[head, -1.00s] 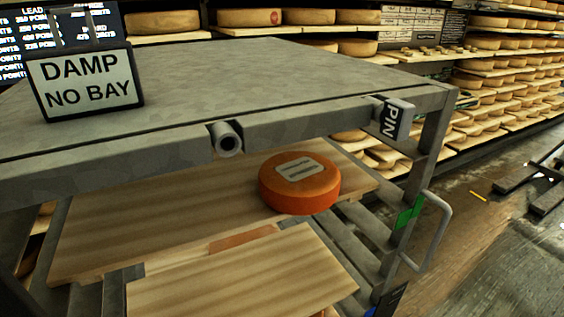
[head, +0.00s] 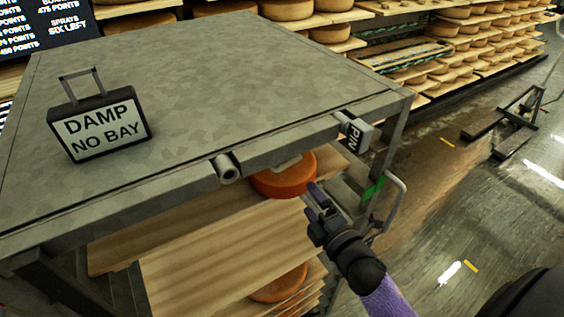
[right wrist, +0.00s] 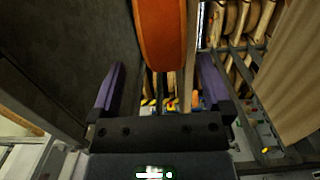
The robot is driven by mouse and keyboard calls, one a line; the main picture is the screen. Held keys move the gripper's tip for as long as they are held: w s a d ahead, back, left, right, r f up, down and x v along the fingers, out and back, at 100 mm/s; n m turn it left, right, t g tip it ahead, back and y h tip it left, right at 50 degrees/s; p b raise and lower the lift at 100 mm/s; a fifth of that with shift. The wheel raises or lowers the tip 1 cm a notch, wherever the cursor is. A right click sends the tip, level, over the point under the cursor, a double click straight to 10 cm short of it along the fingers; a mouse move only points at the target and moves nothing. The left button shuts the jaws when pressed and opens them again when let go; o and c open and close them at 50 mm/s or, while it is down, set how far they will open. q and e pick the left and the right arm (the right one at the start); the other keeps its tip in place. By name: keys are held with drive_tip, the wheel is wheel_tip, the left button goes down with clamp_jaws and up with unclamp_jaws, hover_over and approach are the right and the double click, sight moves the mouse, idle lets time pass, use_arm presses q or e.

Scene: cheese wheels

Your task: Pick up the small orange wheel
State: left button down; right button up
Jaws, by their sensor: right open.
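An orange cheese wheel (head: 284,182) lies on the upper wooden board under the grey cart top, its far part hidden by the top's edge. In the right wrist view the orange wheel (right wrist: 160,32) shows at the top, beyond my fingertips and roughly between their lines. My right gripper (head: 315,194) is open and empty, just right of the wheel in the head view; its two purple fingers (right wrist: 160,78) stand apart in the wrist view. I cannot tell whether it touches the wheel. A second orange wheel (head: 280,284) sits lower down, partly covered by a board. My left gripper is not in view.
The grey cart top (head: 200,85) overhangs the boards closely. A "DAMP NO BAY" sign (head: 103,125) stands on it. A pipe stub (head: 226,168), a PIN block (head: 355,133) and a side handle (head: 396,200) stick out near the wheel. Open floor (head: 460,200) lies right.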

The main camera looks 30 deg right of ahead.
sight(301, 189)
drive_tip(key=w, duration=0.5)
drive_tip(key=shift+w+f, duration=0.1)
drive_tip(key=shift+f, duration=0.1)
drive_tip(key=shift+c, duration=1.3)
clamp_jaws()
drive_tip(key=shift+r, duration=0.1)
